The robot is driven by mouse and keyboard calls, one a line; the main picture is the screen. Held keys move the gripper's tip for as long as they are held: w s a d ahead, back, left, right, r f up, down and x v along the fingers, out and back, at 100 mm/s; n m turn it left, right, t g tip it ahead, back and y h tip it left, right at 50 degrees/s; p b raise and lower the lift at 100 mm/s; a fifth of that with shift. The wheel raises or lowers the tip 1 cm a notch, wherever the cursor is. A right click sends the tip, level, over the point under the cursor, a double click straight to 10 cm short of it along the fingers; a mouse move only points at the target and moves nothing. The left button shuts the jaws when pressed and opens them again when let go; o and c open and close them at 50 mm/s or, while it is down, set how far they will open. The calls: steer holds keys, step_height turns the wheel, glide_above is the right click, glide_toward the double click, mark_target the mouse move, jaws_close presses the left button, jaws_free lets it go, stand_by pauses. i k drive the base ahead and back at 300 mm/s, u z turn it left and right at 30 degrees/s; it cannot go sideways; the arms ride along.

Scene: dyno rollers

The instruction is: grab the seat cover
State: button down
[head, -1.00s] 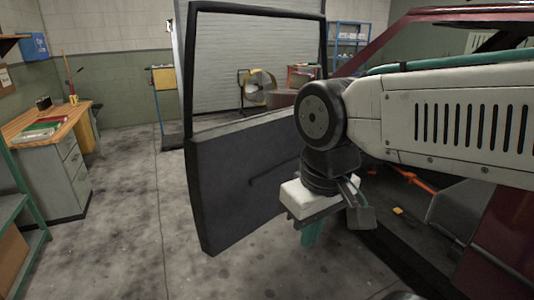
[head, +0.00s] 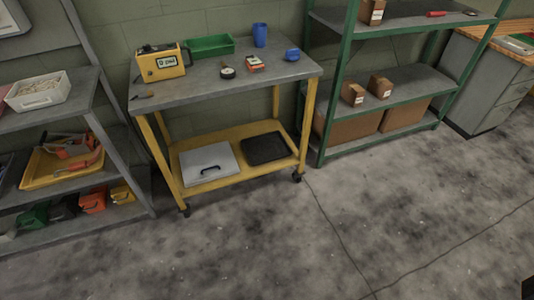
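I cannot make out a seat cover in the head view. My gripper and arm are out of view, so I cannot see whether it is open, shut or holding anything.
A yellow-framed cart (head: 225,87) carries a yellow device (head: 162,64), a green bin (head: 209,46) and a blue cup (head: 260,35). Left is a grey shelf unit (head: 88,92) with an orange tray (head: 38,177). Right are green shelving (head: 410,83) and a workbench (head: 487,85). The floor (head: 300,245) ahead is clear.

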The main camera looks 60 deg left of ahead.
mark_target(202, 165)
steer(key=u, duration=2.5)
steer(key=k, duration=1.3)
steer(key=u, duration=0.55)
steer(key=i, duration=0.7)
steer(key=u, duration=0.4)
steer(key=i, duration=1.45)
steer(key=z, duration=1.35)
steer(key=i, duration=0.5)
steer(key=z, duration=0.55)
